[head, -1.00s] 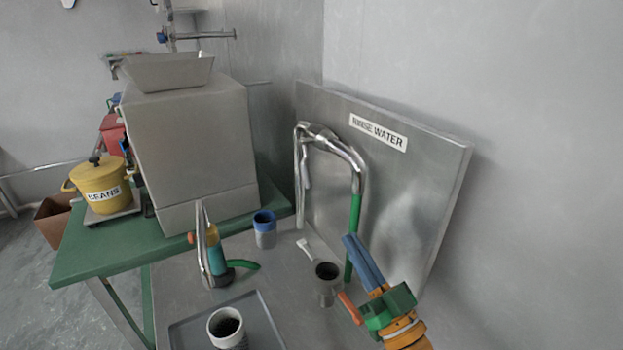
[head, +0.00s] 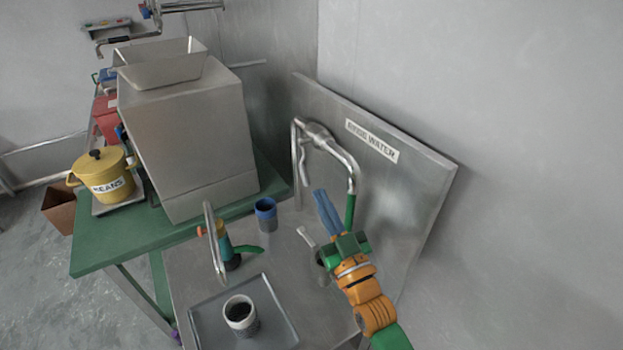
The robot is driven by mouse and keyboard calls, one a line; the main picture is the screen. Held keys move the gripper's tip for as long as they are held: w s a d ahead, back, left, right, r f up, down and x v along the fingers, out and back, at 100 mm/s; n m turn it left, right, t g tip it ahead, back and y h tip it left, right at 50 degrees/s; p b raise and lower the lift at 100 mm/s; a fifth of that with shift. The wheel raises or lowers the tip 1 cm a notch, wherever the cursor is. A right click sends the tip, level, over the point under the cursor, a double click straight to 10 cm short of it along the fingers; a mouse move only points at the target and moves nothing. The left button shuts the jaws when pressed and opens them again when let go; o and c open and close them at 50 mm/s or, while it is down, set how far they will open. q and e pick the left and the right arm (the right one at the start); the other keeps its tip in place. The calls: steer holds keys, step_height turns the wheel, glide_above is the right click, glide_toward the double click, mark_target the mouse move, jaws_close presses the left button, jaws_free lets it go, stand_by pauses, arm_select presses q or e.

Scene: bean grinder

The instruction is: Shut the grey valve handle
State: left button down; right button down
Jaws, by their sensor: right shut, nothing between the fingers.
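A small light grey lever (head: 307,236), which looks like the grey valve handle, sticks up at a slant from the steel counter below the faucet (head: 340,160). My right gripper (head: 322,205) is shut and empty. The right wrist hides the lever's base and most of a dark cup-like fitting (head: 320,257). My left gripper is not in view.
A steel panel (head: 410,195) labelled for rinse water stands behind the faucet. A large steel grinder (head: 190,140) stands farther back.

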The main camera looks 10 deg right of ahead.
mark_target(304, 171)
steer(key=w, duration=0.2)
steer(key=w+a, duration=0.1)
steer(key=w, duration=0.1)
steer(key=w+f, duration=0.1)
steer(key=w, duration=0.1)
steer(key=shift+a, duration=0.15)
